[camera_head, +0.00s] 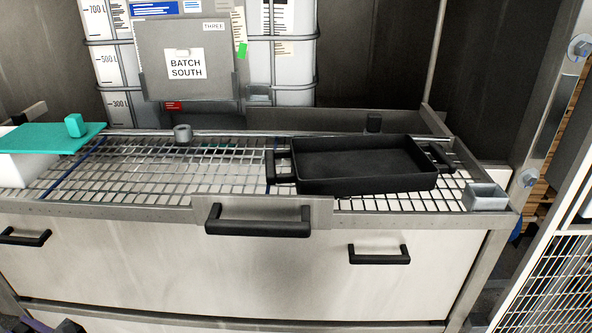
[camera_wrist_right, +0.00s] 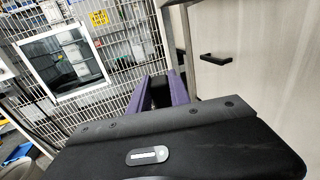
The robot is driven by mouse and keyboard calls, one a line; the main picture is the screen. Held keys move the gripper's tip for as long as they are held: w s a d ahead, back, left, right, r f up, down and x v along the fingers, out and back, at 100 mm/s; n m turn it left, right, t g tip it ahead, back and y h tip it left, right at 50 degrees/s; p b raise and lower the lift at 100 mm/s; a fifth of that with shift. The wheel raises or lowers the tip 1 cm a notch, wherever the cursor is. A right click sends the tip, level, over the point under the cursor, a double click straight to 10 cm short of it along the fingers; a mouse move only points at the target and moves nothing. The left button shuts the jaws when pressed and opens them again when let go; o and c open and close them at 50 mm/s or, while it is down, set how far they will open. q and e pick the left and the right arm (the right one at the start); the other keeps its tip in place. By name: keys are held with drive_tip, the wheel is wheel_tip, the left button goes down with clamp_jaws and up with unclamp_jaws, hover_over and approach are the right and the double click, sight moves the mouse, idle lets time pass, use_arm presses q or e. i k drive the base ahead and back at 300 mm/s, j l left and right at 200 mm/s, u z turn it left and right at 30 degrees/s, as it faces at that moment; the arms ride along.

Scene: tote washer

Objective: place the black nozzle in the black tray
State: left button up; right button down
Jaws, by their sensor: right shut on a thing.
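The black tray (camera_head: 362,184) is a shallow rectangular pan with a handle at each end. It sits on the right part of the wire rack and looks empty. In the right wrist view, my right gripper (camera_wrist_right: 161,88) has its purple fingers shut on a dark piece (camera_wrist_right: 161,93), which appears to be the black nozzle; its shape is mostly hidden. The right gripper is not clearly seen in the head view and is away from the tray. A dark and purple bit of my left gripper (camera_head: 62,326) shows at the bottom left edge; its jaws cannot be made out.
The wire rack (camera_head: 130,180) also holds a teal lid (camera_head: 50,138) on a white box, a grey ring (camera_head: 183,133) and a grey metal box (camera_head: 485,197). A small dark block (camera_head: 374,122) stands behind the tray. Black handles (camera_head: 258,222) project from the front. The rack's middle left is clear.

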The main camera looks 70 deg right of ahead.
sight(392, 183)
drive_tip(key=k+j, duration=0.55)
drive_tip(key=z, duration=2.55)
